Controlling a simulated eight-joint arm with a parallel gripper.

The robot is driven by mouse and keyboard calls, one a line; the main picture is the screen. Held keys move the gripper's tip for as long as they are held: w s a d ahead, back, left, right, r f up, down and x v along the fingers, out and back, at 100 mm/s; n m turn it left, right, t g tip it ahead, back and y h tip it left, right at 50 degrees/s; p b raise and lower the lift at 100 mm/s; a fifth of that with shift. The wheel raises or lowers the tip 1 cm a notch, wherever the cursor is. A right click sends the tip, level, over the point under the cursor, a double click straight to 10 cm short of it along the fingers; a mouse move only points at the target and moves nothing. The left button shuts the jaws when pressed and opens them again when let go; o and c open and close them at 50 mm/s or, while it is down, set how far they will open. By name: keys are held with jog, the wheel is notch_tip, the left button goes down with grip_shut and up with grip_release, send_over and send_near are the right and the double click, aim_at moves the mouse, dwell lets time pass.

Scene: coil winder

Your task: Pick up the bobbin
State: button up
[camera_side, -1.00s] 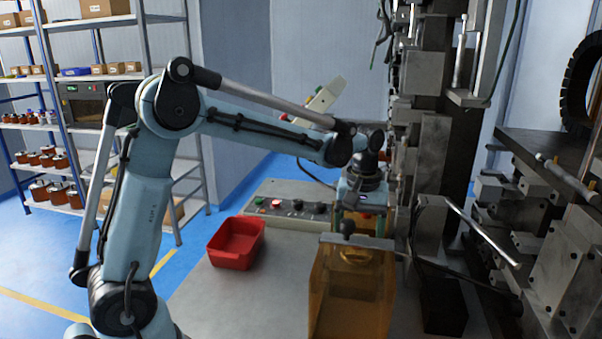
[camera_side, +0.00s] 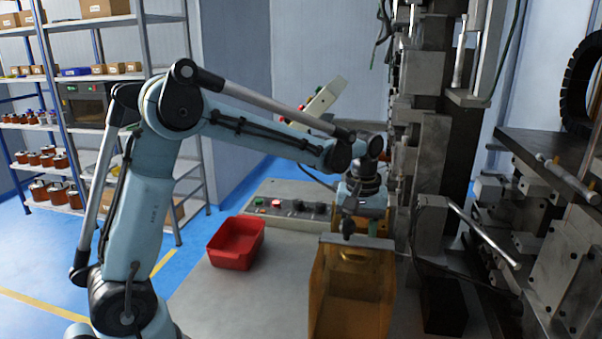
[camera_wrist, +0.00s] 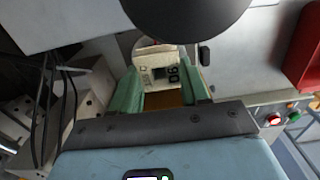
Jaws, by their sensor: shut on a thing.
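My gripper (camera_side: 361,239) is low over the orange see-through bin (camera_side: 352,304) in the side view, its fingers pointing down. In the wrist view, the green fingers of my gripper (camera_wrist: 161,78) are closed on both sides of a pale piece with a dark label, which I take as part of the bobbin (camera_wrist: 156,62). In the side view, a yellowish round part of the bobbin (camera_side: 356,256) shows just below the fingers, at the bin's back. The fingers and the bin's bar hide much of it. I cannot tell whether it is lifted clear.
A red tray (camera_side: 236,243) stands left of the bin on the grey bench. A button panel (camera_side: 293,208) lies behind. The tall winder machine (camera_side: 428,130) stands close to the right of my gripper. Bench space between tray and bin is clear.

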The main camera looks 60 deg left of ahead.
jog(key=shift+r, duration=0.15)
notch_tip(320, 180, up, 10)
dwell(0.5)
send_over(240, 250)
jog(key=shift+n, duration=0.3)
notch_tip(240, 250, down, 15)
jog(key=shift+d+r, duration=0.1)
jog(key=shift+r, duration=0.05)
jog(key=shift+f, duration=2.1)
